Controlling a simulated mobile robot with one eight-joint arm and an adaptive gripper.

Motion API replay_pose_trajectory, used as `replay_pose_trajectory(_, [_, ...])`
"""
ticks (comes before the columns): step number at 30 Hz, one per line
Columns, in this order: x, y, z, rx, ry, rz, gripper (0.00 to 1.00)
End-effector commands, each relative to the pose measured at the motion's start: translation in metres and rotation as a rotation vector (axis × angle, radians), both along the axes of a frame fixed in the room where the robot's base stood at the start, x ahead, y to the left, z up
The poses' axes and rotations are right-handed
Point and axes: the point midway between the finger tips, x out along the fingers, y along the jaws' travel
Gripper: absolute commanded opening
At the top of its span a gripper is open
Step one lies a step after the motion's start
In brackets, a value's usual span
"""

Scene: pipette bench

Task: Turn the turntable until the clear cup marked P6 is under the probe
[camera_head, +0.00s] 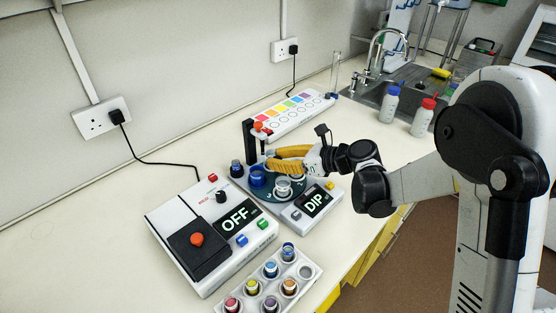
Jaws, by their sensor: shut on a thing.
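The turntable (268,193) is a dark teal disc with several cups on it. A clear or whitish cup (283,188) stands at its front right; a blue cup (257,177) and a dark cup (236,169) stand farther left. No P6 mark is legible. My gripper (271,163), with yellow fingers, reaches in from the right over the back of the disc. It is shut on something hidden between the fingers.
A white box reading OFF (237,218) with a red button stands left. A rack (311,271) of colored cups is in front, a color-strip panel (299,117) behind. Bottles (423,117) and a sink are at right.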

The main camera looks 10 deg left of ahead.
Motion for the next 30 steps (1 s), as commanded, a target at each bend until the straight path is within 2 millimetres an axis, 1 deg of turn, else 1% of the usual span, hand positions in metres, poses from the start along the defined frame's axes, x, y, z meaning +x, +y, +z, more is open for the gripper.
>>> replay_pose_trajectory(18, [0.0007, -0.0001, -0.0007, -0.001, 0.001, 0.308, 0.00])
replay_pose_trajectory(30, [0.0004, -0.0001, -0.0010, -0.001, 0.001, 0.460, 0.00])
